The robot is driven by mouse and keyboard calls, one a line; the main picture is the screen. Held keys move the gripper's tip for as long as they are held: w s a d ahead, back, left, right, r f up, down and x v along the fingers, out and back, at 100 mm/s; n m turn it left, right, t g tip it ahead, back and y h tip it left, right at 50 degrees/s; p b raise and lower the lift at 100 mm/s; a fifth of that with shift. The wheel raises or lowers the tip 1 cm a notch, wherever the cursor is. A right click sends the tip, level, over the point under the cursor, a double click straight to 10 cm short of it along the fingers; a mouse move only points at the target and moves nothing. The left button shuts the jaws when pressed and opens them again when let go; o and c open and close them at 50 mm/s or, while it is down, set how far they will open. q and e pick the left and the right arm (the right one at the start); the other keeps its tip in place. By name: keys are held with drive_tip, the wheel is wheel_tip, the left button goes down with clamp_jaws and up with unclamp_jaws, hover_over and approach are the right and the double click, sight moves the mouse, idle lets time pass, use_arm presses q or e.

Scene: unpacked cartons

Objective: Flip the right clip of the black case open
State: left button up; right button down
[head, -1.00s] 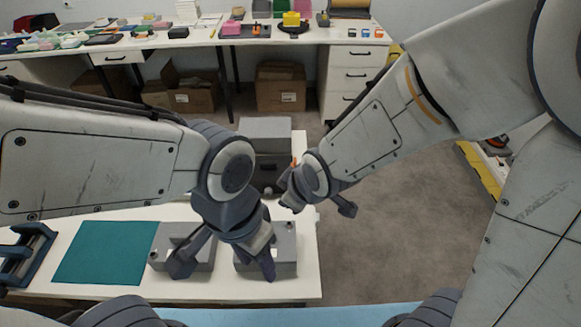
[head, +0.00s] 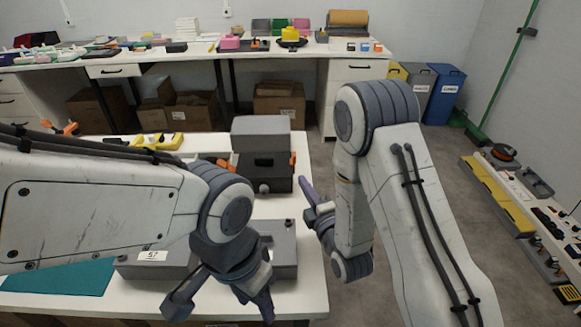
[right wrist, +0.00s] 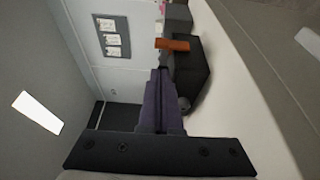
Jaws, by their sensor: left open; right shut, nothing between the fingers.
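The black case (head: 265,180) stands on the white table, with a grey block-like part (head: 262,133) above it. Its right clip (head: 292,160) is orange and sits at the case's right side. In the right wrist view the orange clip (right wrist: 172,45) juts from the dark case (right wrist: 193,75); I cannot tell if it is latched. The left clip (head: 224,163) is orange too, partly hidden. My right gripper (head: 304,186) is shut and empty, just right of the case and nearer me, apart from the clip. My left gripper (head: 222,300) is open and empty above the table's near part.
A grey fixture (head: 284,240) and a teal mat (head: 60,278) lie on the near table (head: 310,290). A yellow item (head: 165,141) is at its far left. A cluttered bench (head: 350,50) stands behind.

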sight(291, 169)
drive_tip(key=shift+w+f+b, duration=0.1)
drive_tip(key=shift+b, duration=0.35)
drive_tip(key=b+x, duration=0.2)
drive_tip(key=b, duration=0.6)
drive_tip(key=shift+w+a+f, duration=0.1)
drive_tip(key=shift+f, duration=0.05)
drive_tip(key=x, duration=0.6)
drive_tip(key=shift+w+a+r+p, duration=0.1)
drive_tip(key=shift+w+r+p, duration=0.2)
drive_tip(key=shift+w+p, duration=0.1)
drive_tip(key=shift+w+a, duration=0.15)
drive_tip(key=shift+w, duration=0.2)
